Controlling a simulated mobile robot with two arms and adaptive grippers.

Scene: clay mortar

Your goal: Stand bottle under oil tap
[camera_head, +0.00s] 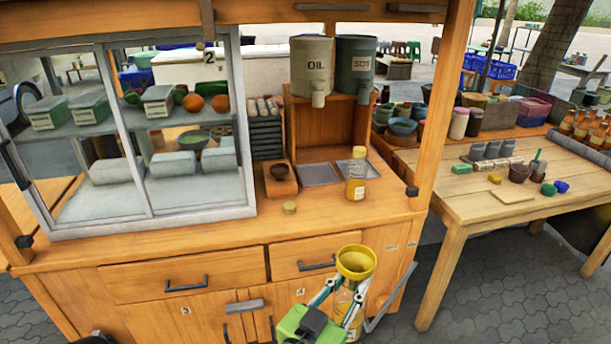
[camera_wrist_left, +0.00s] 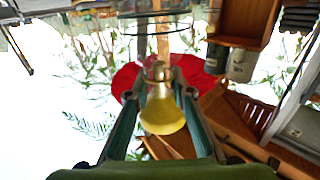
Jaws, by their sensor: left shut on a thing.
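My left gripper (camera_head: 346,290) is shut on a clear bottle (camera_head: 350,312) with yellowish contents, in front of the cart's drawers and below counter height. A yellow funnel (camera_head: 356,261) sits on top of this bottle. In the left wrist view the funnel (camera_wrist_left: 162,114) shows between the two fingers (camera_wrist_left: 158,100), and the bottle is partly hidden behind it. The grey OIL dispenser (camera_head: 312,65) with its tap (camera_head: 318,94) is at the back of the cart. A grey metal tray (camera_head: 319,174) lies below the tap. My right gripper is not in view.
The SOY-like dispenser (camera_head: 355,66) is beside OIL. The counter front is mostly clear.

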